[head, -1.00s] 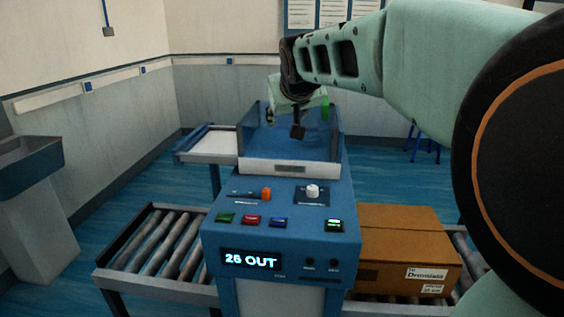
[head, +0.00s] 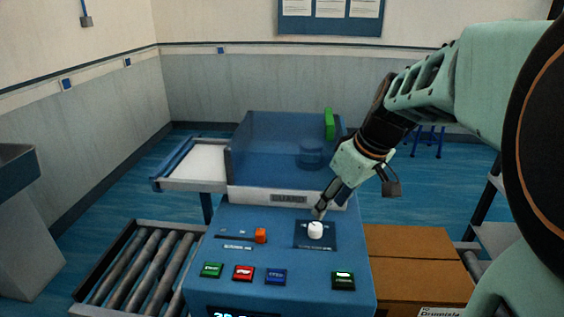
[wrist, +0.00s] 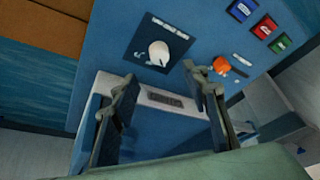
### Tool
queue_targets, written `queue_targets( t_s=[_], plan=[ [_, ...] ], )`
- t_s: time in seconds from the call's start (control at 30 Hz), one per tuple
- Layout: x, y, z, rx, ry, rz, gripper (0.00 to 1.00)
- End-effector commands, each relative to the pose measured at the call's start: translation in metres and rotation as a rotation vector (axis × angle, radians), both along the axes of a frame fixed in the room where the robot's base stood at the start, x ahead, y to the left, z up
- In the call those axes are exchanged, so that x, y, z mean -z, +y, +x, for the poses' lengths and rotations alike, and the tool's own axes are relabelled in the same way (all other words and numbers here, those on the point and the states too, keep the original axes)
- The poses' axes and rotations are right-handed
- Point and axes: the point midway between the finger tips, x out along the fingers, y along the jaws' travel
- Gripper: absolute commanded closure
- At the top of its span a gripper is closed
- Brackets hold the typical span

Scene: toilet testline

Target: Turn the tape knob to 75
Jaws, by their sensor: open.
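The tape knob is a white round knob (head: 315,230) on a dark square plate (head: 301,241), on the right of the blue machine's sloped panel. In the wrist view the white knob (wrist: 159,51) lies above the gap between my fingers, with a pale pointer mark on its plate. My gripper (head: 320,212) is just behind and above the knob in the head view. In the wrist view my gripper (wrist: 162,92) has its two fingers spread wide with nothing between them. I see no contact with the knob. The display (head: 243,312) is mostly cut off at the bottom edge.
An orange slider (head: 260,235) is left of the knob, with green, red (head: 243,272), blue and another green button in front. A clear blue hood (head: 275,150) stands behind. A cardboard box (head: 420,265) is on the right, a roller conveyor (head: 145,265) on the left.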

Motion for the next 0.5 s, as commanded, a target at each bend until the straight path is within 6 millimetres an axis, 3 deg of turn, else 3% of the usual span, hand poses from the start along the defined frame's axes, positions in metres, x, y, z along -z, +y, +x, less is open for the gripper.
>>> queue_targets(
  t_s=[0.3, 0.5],
  plan=[
    [0.057, 0.013, 0.018, 0.000, 0.005, 0.000, 0.58],
    [0.080, 0.019, 0.027, 0.000, 0.002, -0.001, 0.58]
  ],
)
